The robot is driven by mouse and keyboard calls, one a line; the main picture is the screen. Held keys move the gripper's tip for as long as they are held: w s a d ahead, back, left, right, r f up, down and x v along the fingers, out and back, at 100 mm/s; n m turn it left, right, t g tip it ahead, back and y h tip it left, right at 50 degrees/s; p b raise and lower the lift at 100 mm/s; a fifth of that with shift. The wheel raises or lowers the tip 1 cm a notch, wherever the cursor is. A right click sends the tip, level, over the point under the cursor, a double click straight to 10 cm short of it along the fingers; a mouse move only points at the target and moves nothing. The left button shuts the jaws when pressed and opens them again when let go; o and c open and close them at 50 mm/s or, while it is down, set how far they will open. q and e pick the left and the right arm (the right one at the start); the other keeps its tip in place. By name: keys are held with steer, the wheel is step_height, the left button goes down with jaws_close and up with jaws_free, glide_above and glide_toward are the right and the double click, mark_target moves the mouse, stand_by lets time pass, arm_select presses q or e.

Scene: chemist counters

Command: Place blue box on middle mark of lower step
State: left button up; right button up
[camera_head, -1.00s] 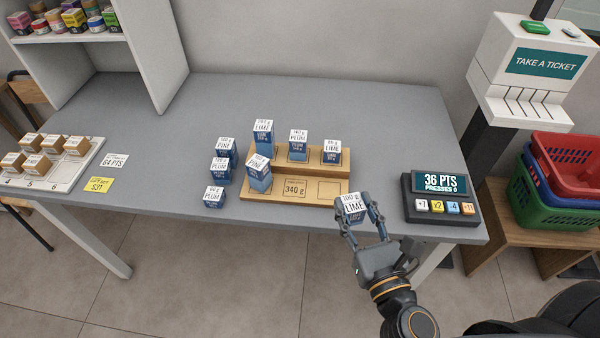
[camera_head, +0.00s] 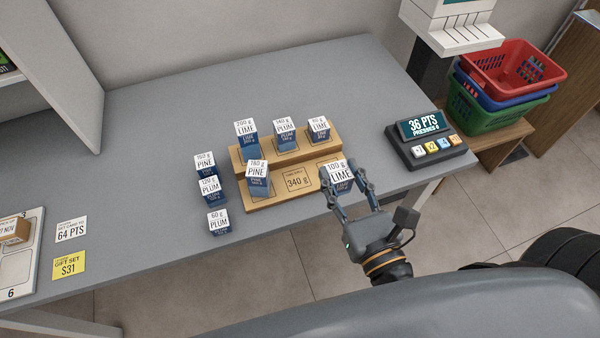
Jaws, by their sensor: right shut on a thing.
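My right gripper (camera_head: 348,186) is shut on a blue box with a white top reading 100 g LIME (camera_head: 341,173). It holds the box at the right end of the wooden lower step (camera_head: 272,201), over or just in front of the right mark, which is partly hidden; I cannot tell whether it touches. The middle mark (camera_head: 297,182), printed 340 g, is bare. A 160 g PINE box (camera_head: 258,186) stands on the left part of the lower step. The upper step (camera_head: 268,160) bears three blue boxes: LIME (camera_head: 247,133), PLUM (camera_head: 284,133) and LIME (camera_head: 318,130). My left gripper is not in view.
Three blue boxes, PINE (camera_head: 205,165), PLUM (camera_head: 210,188) and 60 g PLUM (camera_head: 219,222), stand left of the steps. A keypad reading 36 PTS (camera_head: 423,128) stands to the right.

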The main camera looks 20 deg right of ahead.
steer(key=shift+w+a+f+b, duration=0.35)
steer(key=shift+w+b, duration=0.1)
steer(key=shift+w, duration=0.15)
steer(key=shift+w+a+f+b, duration=0.3)
steer(key=shift+w+b, duration=0.1)
steer(key=shift+w, duration=0.15)
steer(key=w+a+f, duration=0.1)
steer(key=w+f, duration=0.1)
steer(key=w+a+f, duration=0.1)
steer(key=w+f, duration=0.1)
steer(key=w, duration=0.1)
steer(key=w+f, duration=0.2)
steer(key=w, duration=0.1)
steer(key=shift+a+f, duration=0.4)
steer(key=shift+w+f, duration=0.2)
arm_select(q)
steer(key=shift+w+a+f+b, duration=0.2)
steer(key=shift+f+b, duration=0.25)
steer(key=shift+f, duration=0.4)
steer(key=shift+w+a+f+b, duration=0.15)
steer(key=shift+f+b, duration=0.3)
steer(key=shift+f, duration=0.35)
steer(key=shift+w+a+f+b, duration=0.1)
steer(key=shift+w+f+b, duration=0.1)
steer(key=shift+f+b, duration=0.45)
arm_select(e)
steer(key=shift+w+a+f, duration=0.1)
steer(key=shift+w+f, duration=0.1)
steer(key=shift+f, duration=1.55)
